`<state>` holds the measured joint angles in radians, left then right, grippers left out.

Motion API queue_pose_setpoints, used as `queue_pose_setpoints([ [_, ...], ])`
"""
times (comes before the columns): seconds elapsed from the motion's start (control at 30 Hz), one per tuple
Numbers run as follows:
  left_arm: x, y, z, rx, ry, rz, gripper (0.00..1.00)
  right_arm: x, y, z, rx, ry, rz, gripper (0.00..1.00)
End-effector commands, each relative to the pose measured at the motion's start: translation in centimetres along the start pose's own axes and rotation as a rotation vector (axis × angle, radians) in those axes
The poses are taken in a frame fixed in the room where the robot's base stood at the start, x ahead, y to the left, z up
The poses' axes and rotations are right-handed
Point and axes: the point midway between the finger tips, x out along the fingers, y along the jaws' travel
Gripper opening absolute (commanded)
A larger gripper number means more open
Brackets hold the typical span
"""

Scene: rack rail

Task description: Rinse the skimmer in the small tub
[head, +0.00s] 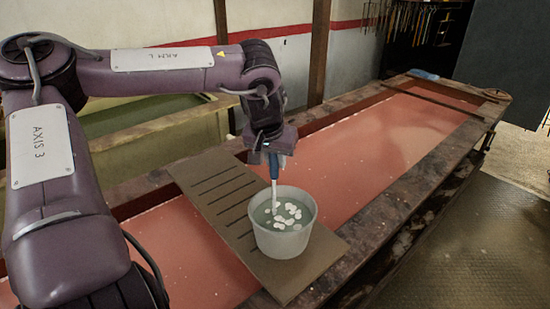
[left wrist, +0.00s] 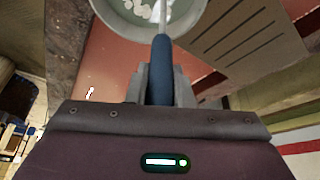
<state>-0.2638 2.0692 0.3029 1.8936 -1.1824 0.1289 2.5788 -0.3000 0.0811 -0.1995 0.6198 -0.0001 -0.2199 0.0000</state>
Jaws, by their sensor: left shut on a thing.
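My left gripper (head: 273,150) is shut on the blue handle of the skimmer (head: 273,167), above the small tub. The blue handle (left wrist: 161,70) also shows between the fingers (left wrist: 161,88) in the left wrist view. The skimmer's pale shaft points down into the small tub (head: 266,242), a whitish round tub of greenish liquid with several white blobs on it. The skimmer's lower end is hidden in the liquid or among the blobs. The tub's rim (left wrist: 113,22) shows at the top of the left wrist view. My right gripper is not in view.
The tub stands on a slotted brown board (head: 222,200) laid across a long trough of reddish liquid (head: 390,130). A bar (head: 435,101) crosses the trough's far end. A yellowish tank (head: 160,137) stands behind on the left. A wooden post (head: 319,50) rises behind the trough.

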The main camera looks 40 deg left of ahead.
Motion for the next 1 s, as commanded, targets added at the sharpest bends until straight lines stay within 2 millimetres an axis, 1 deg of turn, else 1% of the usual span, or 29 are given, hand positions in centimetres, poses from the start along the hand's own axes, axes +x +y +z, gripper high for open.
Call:
queue_pose_setpoints([
  [0.17, -0.9, 0.0, -0.4, 0.0, 0.002, 0.0, 0.0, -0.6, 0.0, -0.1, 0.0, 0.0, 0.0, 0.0],
  [1.0, -7.1, 0.0, -3.0, 0.0, 0.002, 0.0, 0.0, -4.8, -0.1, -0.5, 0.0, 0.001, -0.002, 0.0],
])
